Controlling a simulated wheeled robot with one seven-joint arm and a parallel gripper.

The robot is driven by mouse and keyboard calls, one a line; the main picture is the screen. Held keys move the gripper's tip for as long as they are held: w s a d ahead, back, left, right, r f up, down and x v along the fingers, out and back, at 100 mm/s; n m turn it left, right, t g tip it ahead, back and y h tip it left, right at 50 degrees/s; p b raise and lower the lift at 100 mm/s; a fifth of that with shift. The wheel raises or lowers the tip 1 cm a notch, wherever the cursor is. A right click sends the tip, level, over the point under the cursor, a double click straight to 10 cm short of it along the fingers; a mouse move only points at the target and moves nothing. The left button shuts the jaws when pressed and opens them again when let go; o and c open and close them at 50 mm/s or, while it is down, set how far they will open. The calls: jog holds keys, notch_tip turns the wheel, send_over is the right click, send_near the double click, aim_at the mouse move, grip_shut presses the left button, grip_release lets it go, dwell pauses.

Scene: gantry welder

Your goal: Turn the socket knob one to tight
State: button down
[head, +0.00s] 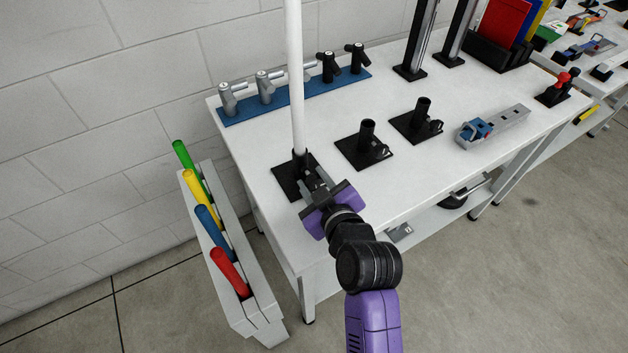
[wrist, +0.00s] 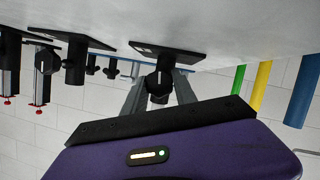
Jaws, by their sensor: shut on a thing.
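The first socket is a black square plate with a short tube (head: 300,160) near the left end of the white table. A tall white pole (head: 296,80) stands upright in it. In the upside-down wrist view the socket plate (wrist: 170,50) is at top centre, with its black knob (wrist: 158,84) below it. My gripper (head: 314,186) reaches the socket from the front. In the wrist view its grey fingers (wrist: 159,95) are on both sides of the knob and shut on it. The head view hides most of the knob, and its turn angle cannot be told.
Two empty black sockets (head: 367,140) (head: 423,115) stand to the right. A blue strip (head: 246,113) with several clamps runs along the back. A grey rack (head: 262,290) with coloured tubes stands left of the table. The table front between is clear.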

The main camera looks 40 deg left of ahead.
jog(key=shift+m+g, duration=0.4)
jog(key=shift+m, duration=0.1)
jog(key=c, duration=1)
grip_release()
jog(key=shift+v, duration=3.9)
